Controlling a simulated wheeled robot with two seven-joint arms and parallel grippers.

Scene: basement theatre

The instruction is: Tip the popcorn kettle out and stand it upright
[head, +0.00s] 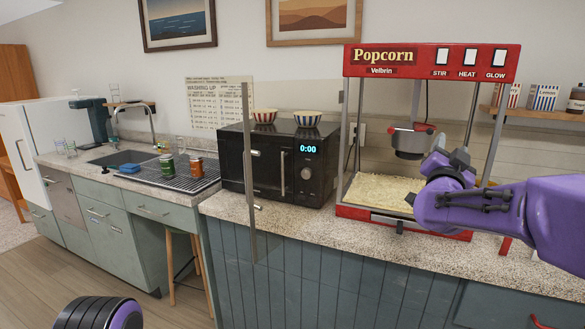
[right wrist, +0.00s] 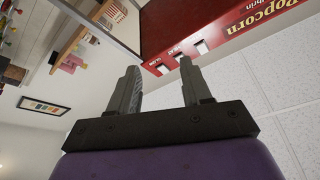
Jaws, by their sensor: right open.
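The red popcorn machine (head: 430,62) stands on the counter. Its dark grey kettle (head: 409,144) hangs inside and looks upright, with red at its top. Popcorn (head: 385,191) covers the machine's floor. My right gripper (head: 441,146) is just right of the kettle in the head view, largely hidden by its own purple wrist; I cannot tell its exact distance from the kettle. In the right wrist view the two fingers (right wrist: 160,66) are apart with nothing between them, and the kettle does not show. My left gripper is not in view.
The machine's glass door (head: 250,180) stands open at its left, jutting out over the counter edge. A black microwave (head: 262,160) with two striped bowls is further left. A shelf (head: 545,114) with striped popcorn boxes is at right.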

